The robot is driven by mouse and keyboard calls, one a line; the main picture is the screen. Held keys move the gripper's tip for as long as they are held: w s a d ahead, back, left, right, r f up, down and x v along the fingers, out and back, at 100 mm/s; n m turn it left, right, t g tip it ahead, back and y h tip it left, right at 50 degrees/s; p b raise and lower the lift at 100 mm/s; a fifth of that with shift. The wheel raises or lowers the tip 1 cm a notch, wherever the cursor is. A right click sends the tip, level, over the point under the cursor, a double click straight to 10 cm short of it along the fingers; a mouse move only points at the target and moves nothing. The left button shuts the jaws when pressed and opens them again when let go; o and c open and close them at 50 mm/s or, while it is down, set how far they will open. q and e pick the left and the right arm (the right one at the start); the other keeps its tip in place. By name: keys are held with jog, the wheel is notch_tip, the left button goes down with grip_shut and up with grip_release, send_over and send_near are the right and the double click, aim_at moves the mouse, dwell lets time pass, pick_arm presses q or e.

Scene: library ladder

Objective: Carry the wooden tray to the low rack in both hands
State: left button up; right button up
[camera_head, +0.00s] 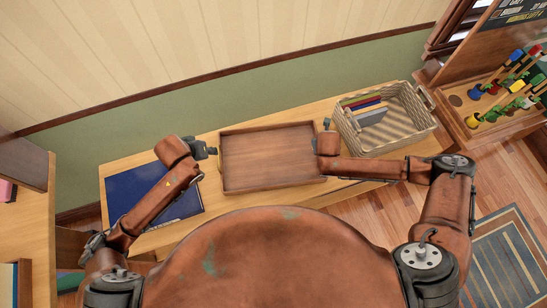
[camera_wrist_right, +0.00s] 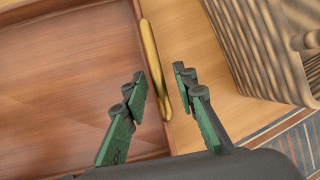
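The wooden tray (camera_head: 270,158) lies flat on a light wooden bench, empty. My right gripper (camera_head: 326,124) is at the tray's right side. In the wrist view my right gripper (camera_wrist_right: 159,76) is open, one finger on each side of the handle's line, not closed on it. My left gripper (camera_head: 213,151) is at the tray's left edge; its fingers are too small to read. I cannot identify the low rack with certainty.
A wicker basket (camera_head: 390,130) holding books stands close to the tray's right. A wooden stand (camera_head: 480,125) with coloured pieces is at far right. A striped rug (camera_head: 505,265) lies on the floor.

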jog(key=v, duration=1.2)
